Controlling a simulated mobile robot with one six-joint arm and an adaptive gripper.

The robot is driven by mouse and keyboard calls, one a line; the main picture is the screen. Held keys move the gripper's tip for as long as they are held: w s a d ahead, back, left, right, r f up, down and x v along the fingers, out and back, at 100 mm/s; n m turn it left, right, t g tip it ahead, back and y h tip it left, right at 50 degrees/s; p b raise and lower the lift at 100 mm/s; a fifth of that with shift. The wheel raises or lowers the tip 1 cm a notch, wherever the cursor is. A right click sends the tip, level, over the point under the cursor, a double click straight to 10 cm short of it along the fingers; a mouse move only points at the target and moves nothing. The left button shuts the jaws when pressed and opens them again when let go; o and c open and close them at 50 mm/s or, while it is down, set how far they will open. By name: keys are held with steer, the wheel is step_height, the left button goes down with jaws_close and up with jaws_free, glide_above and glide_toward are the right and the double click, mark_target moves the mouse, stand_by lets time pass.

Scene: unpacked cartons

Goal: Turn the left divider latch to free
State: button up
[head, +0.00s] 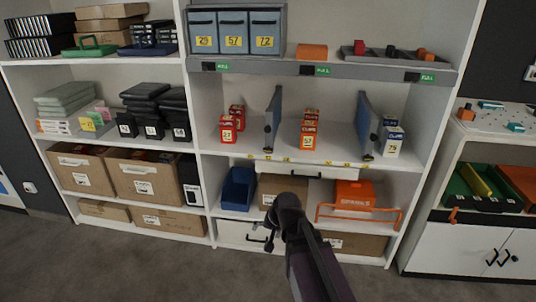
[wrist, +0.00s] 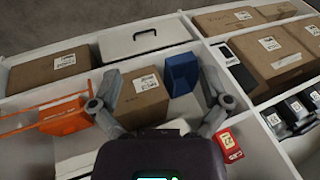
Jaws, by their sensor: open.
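The left divider (head: 274,110) is an upright blue-grey panel on the middle shelf in the head view. Its small dark latch (head: 267,129) is on the front edge; its exact turn is too small to tell. A similar right divider (head: 364,125) stands further right. My gripper (head: 270,236) is below that shelf, in front of the lower bay, well apart from the latch. In the wrist view my gripper (wrist: 158,74) has its fingers spread, with nothing between them. Neither divider nor the latch can be made out in the wrist view.
Red boxes (head: 227,128) stand left of the left divider; orange-red boxes (head: 309,130) stand between the dividers. Below are a blue bin (head: 238,188), a carton (wrist: 142,97) and an orange rack (head: 357,212). A grey upper shelf edge (head: 290,69) overhangs the dividers.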

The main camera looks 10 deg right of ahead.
steer(key=w+a+r+m+t+y+b, duration=0.25)
steer(key=w+r+m+t, duration=0.2)
steer(key=w+m, duration=0.3)
steer(key=w+a+r+m+t+y+b, duration=0.1)
steer(key=w+a+r+m+t+b, duration=0.1)
steer(key=w+a+r+m+t, duration=0.5)
steer(key=m+t+h+b, duration=0.25)
steer(key=m+h, duration=0.85)
steer(key=m, duration=0.9)
glide_toward(268, 151)
steer(key=s+a+r, duration=0.1)
steer(key=s+a, duration=0.2)
steer(key=shift+s+d+f+m+g+h+b, duration=0.15)
steer(key=shift+d+m+g+h+b, duration=0.35)
steer(key=shift+m, duration=0.45)
steer(key=shift+w, duration=0.25)
steer(key=x, duration=1.3)
steer(key=shift+w+d, duration=0.15)
steer(key=shift+w, duration=0.05)
